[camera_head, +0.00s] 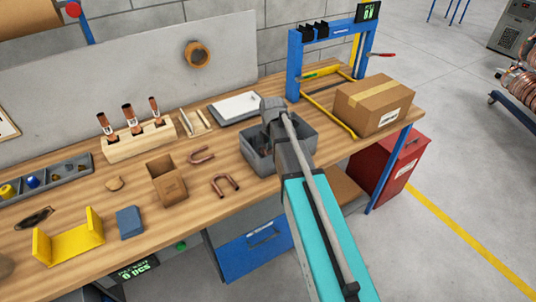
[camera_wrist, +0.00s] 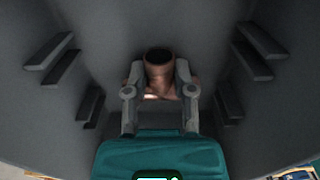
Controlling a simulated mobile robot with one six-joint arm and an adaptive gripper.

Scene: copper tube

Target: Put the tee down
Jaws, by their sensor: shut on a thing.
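A copper tee (camera_wrist: 158,72) sits between the two fingers of my gripper (camera_wrist: 160,92) in the wrist view, with its dark open end facing the camera. My gripper is shut on it. Grey walls surround the gripper in the wrist view, so it is down inside the grey bin (camera_head: 256,161) on the workbench. In the head view my arm covers part of the bin and hides the tee and the fingertips. I cannot tell whether the tee touches the bin's floor.
A wooden rack (camera_head: 139,143) holds copper fittings behind. A closed carton (camera_head: 374,103) and a blue frame (camera_head: 295,65) stand to the right. A white-topped tray (camera_head: 236,108) lies behind the bin.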

